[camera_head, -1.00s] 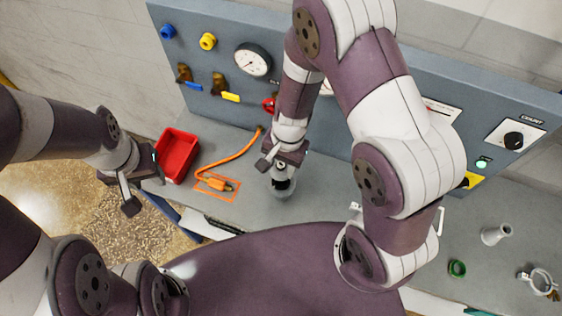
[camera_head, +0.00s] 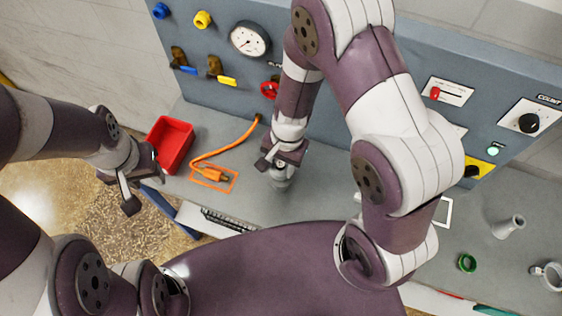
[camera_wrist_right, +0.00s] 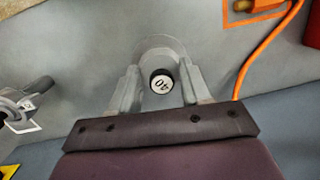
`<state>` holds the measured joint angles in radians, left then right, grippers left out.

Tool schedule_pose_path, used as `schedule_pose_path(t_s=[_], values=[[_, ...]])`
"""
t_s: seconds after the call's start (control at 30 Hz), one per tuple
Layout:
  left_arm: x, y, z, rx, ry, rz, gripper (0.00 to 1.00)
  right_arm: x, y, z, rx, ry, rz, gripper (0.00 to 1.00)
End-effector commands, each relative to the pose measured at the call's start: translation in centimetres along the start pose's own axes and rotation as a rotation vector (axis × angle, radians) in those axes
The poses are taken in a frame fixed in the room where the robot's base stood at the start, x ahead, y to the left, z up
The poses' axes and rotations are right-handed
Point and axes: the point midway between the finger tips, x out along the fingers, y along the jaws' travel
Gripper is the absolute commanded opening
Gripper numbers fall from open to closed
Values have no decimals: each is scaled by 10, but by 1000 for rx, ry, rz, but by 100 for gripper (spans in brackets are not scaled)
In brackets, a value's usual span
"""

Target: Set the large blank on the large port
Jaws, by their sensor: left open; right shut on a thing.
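My right gripper (camera_head: 280,166) is low over the grey bench, left of the middle in the head view. In the right wrist view its two fingers (camera_wrist_right: 160,88) are shut on a black knob with a white top marked 40. I take this for the large blank (camera_wrist_right: 160,80). A round grey shape (camera_wrist_right: 160,44) shows around and behind the knob; I cannot tell whether it is the blank's disc or the port under it. The large port cannot be made out for sure. My left gripper (camera_head: 140,182) is open and empty, left of the bench.
A red bin (camera_head: 170,145) and an orange cable (camera_head: 214,158) lie left of my right gripper. A panel (camera_head: 330,100) with gauge and valves stands behind. A grey conical fitting (camera_head: 508,227), a green ring (camera_head: 467,263) and a clamp (camera_head: 548,274) are at the right.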

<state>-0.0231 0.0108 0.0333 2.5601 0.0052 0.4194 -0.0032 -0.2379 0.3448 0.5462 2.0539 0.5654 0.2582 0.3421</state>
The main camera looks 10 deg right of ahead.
Motion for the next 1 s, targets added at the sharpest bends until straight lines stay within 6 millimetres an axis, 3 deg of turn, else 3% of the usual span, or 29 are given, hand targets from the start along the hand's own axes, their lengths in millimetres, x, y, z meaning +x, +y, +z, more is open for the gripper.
schedule_pose_path(t_s=[0.37,0.4,0.47,0.77,0.87,1.0], values=[[0,0,0,0,0,0,43,0,0,0,0,0,0,3],[0,0,0,0,0,0,43,0,0,0,0,0,0,60],[0,0,0,0,0,0,43,0,0,0,0,0,0,77],[-1,0,0,0,0,0,43,-3,0,0,1,0,-1,77],[-7,0,-1,0,0,0,43,-18,-1,0,0,2,-4,77],[-15,0,-2,0,0,0,43,-56,-1,-1,1,4,-5,77]])
